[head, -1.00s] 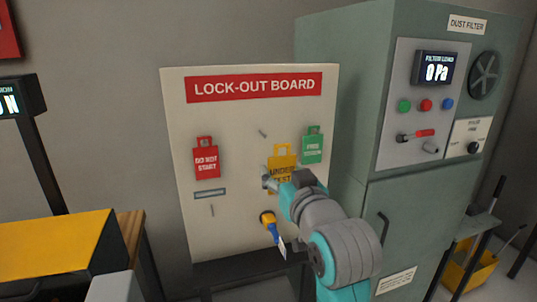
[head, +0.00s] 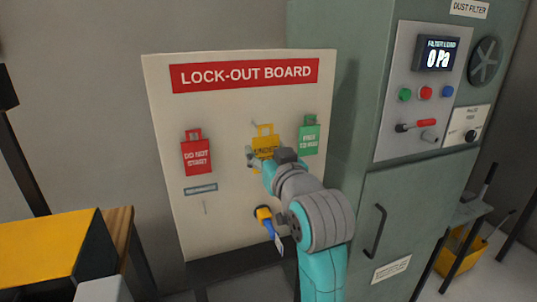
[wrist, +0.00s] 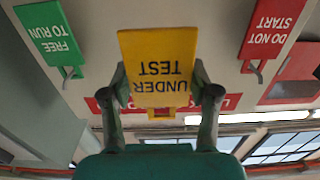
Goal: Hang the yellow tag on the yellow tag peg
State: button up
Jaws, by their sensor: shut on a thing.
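The yellow tag (head: 265,140), marked "UNDER TEST", is in front of the lock-out board, between the red and green tags. My gripper (head: 262,158) is shut on it by its sides, below its handle. In the wrist view the yellow tag (wrist: 158,55) appears upside down between both fingers of my gripper (wrist: 163,85), its handle opening toward the bottom. A bare peg (head: 254,123) shows just left of the tag's handle top; it looks like the yellow tag peg. I cannot tell whether the handle is around it. My arm hides part of the tag.
The lock-out board (head: 225,110) has a red tag (head: 196,155) hanging left and a green tag (head: 309,136) hanging right. A yellow holder with a blue-handled item (head: 268,222) is below. The dust filter cabinet (head: 345,120) stands close on the right.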

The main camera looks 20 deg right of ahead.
jog(key=w+f, duration=0.1)
jog(key=w, duration=0.5)
jog(key=shift+w+f, duration=0.15)
jog(key=shift+w, duration=0.25)
dwell(0.5)
dwell(0.7)
jog(key=o, duration=1.2)
jog(key=shift+s, duration=0.1)
